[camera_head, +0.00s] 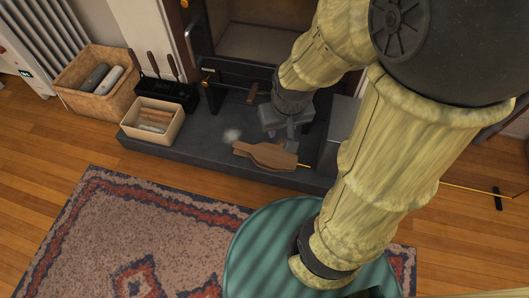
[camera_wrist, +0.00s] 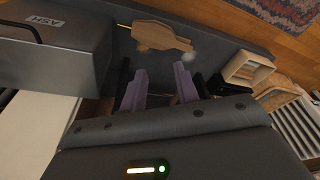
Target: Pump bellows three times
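The wooden bellows (camera_head: 265,155) lie flat on the dark hearth slab near its front edge. In the wrist view the bellows (camera_wrist: 160,37) show beyond my fingertips, apart from them. A thin yellow piece shows at one end, and a small whitish puff hangs near the other end. My gripper (camera_wrist: 160,72) has two purple fingers spread apart with nothing between them. In the head view my gripper (camera_head: 287,120) is above the hearth, just behind the bellows; its fingertips are hard to make out there.
A wooden crate (camera_head: 164,132), a wicker basket (camera_head: 78,97) and a black tool holder stand at left. The fireplace is behind. A grey box marked ASH (camera_wrist: 40,68) stands beside the bellows. A yellow rod with a black end (camera_head: 498,199) lies at right. A rug (camera_head: 150,215) covers the floor in front.

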